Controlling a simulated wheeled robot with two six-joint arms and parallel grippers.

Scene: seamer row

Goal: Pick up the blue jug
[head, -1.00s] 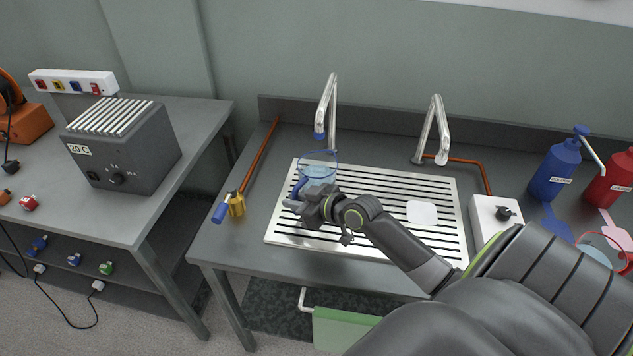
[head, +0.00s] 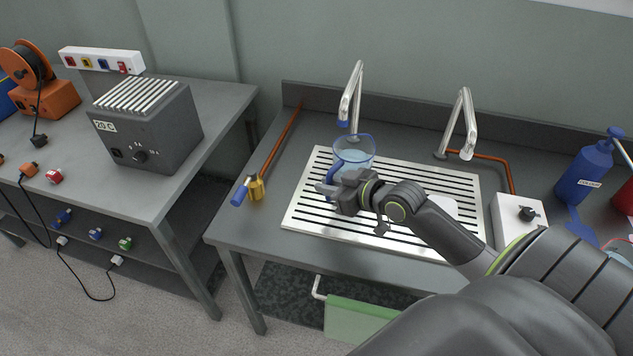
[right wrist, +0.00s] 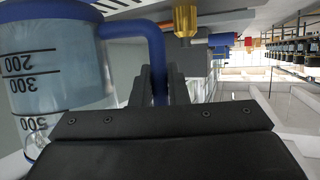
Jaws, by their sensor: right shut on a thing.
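The blue jug (head: 355,157) is a clear measuring vessel with a blue rim and handle and liquid inside. In the head view it stands out over the slatted drain board (head: 300,212), below the left tap. My right gripper (head: 337,186) is shut on its blue handle (right wrist: 157,65), which shows between the fingers in the right wrist view. That view also shows the jug's graduated wall (right wrist: 55,85), with its numbers upside down. The gripper hides the jug's lower part in the head view, so I cannot tell whether it is clear of the board. My left gripper is not in view.
Two taps stand behind the board, the left one (head: 353,95) close to the jug and the right one (head: 462,120). A yellow valve with a blue handle (head: 256,188) is at the left. A white box (head: 517,218) and blue bottle (head: 585,172) are at the right.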

